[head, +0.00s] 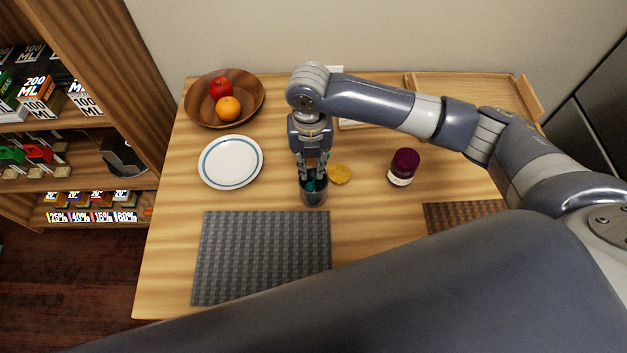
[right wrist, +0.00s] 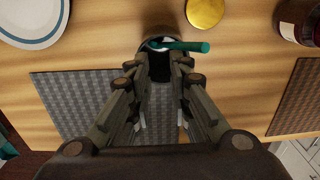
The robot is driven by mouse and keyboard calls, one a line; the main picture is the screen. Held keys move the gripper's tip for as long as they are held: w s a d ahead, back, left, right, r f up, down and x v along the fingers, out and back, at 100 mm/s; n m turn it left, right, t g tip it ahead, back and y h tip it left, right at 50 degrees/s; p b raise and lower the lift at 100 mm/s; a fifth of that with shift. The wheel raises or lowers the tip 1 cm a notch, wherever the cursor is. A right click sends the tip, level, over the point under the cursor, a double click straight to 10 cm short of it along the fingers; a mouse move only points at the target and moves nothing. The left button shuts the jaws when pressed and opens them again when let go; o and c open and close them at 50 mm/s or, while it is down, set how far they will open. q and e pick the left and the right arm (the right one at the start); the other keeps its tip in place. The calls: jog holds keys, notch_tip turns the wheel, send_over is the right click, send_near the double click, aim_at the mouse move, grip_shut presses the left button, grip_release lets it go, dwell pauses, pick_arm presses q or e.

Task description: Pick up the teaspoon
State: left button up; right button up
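The teaspoon has a teal handle (right wrist: 190,46) and sticks out of a dark grey cup (head: 314,197) in the middle of the table. In the right wrist view the handle leans across the cup's rim to the right; its lower part is hidden in the cup. My right gripper (head: 314,167) points down over the cup. In the right wrist view its two fingers (right wrist: 158,68) are apart, with the cup's mouth and spoon just beyond the tips; I see nothing held. Whether the fingertips touch the spoon I cannot tell. My left gripper is out of view.
A yellow lid (head: 340,174) lies right of the cup, and a dark jar (head: 403,167) stands farther right. A white plate (head: 231,161) and a wooden fruit bowl (head: 193,101) are at left. A grey placemat (head: 262,257) lies in front. A wooden tray (head: 462,82) is behind my right arm.

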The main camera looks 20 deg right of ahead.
aim_at(314, 187)
notch_tip(314, 187, down, 3)
jog(key=shift+s+r, duration=0.1)
jog(key=f, duration=0.1)
jog(key=s+f+p, duration=0.1)
jog(key=f, duration=0.3)
jog(key=shift+s+p, duration=0.35)
jog(key=shift+p, duration=0.05)
jog(key=shift+w+d+f, duration=0.15)
jog(key=shift+w+f, duration=0.05)
jog(key=shift+f, duration=0.15)
jog(key=shift+w+d+f, duration=0.1)
jog(key=shift+w+d, duration=0.05)
jog(key=shift+w, duration=0.05)
jog(key=shift+w+d, duration=0.1)
jog(key=shift+d, duration=0.05)
jog(key=shift+c, duration=1)
jog(key=shift+o, duration=1)
jog(key=shift+a+r, duration=0.25)
jog(key=shift+a, duration=0.05)
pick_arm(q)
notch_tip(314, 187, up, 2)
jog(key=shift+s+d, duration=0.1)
